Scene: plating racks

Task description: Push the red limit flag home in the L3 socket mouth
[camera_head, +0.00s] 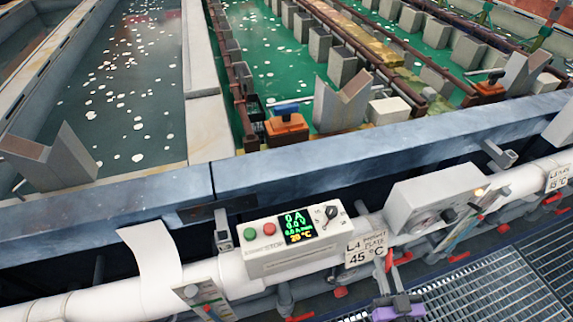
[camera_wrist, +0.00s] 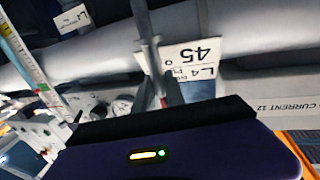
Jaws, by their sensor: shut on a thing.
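My gripper (camera_head: 389,280) is at the lower middle of the head view, in front of the white pipe and just below the L4 sign (camera_head: 366,249). It is shut on a small red piece (camera_head: 389,260), likely the red limit flag. In the wrist view, a bit of red (camera_wrist: 163,102) shows between my grey fingers (camera_wrist: 155,70); most of the piece is hidden. The L3 sign (camera_head: 558,178) hangs on the pipe at the far right of the head view. I cannot make out the L3 socket mouth. The L4 sign shows upside down in the wrist view (camera_wrist: 190,62).
A control box with a lit display (camera_head: 295,238) and a grey gauge box (camera_head: 437,200) sit along the pipe. Several red valve handles (camera_head: 460,257) are below it. A metal grating (camera_head: 500,285) lies at lower right. The blue-grey tank rim (camera_head: 400,146) runs behind.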

